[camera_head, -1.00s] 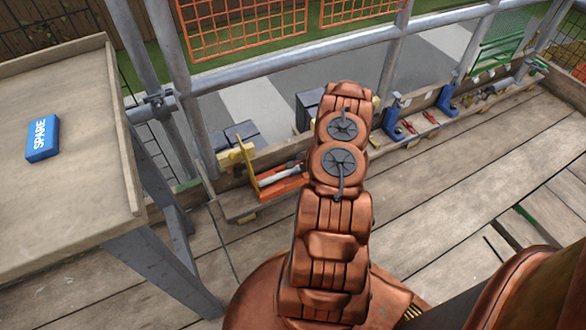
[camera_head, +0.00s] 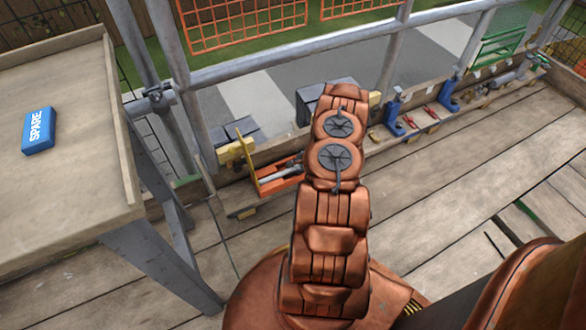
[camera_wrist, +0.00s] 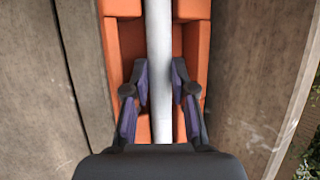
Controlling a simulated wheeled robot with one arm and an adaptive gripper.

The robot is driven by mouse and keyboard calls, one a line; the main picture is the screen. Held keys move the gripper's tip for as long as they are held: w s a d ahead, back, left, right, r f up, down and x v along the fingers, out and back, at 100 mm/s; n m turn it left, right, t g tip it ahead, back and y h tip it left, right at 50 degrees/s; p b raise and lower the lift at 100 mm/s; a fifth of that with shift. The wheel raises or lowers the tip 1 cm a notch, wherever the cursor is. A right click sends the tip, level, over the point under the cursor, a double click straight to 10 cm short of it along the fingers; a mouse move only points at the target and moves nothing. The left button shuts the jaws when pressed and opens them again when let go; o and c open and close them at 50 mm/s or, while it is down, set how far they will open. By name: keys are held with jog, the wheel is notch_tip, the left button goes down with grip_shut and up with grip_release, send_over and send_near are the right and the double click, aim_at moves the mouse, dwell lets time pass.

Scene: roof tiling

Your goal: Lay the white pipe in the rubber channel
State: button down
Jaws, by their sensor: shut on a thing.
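The white pipe (camera_wrist: 160,40) runs lengthwise down the middle of the wrist view. My gripper (camera_wrist: 160,88) has its two dark fingers on either side of the pipe and is shut on it. The orange channel (camera_wrist: 192,50) lies along both sides of the pipe, lined up with it. I cannot tell whether the pipe touches the channel floor. In the head view the orange channel (camera_head: 281,185) sits low by the railing, with a pale piece of the pipe (camera_head: 279,172) over it. My arm hides the gripper there.
A wooden table (camera_head: 75,190) at the left bears a blue SPARE block (camera_head: 39,130). A metal railing (camera_head: 290,65) runs behind the channel. Blue clamps (camera_head: 394,118) and red tools (camera_head: 431,113) stand along the toe board at the right. The plank floor at the right is mostly clear.

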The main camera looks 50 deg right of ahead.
jog(key=c, duration=1)
grip_release()
jog(key=shift+o, duration=0.6)
jog(key=shift+a, duration=0.1)
jog(key=shift+s+f, duration=0.1)
jog(key=v, duration=1.2)
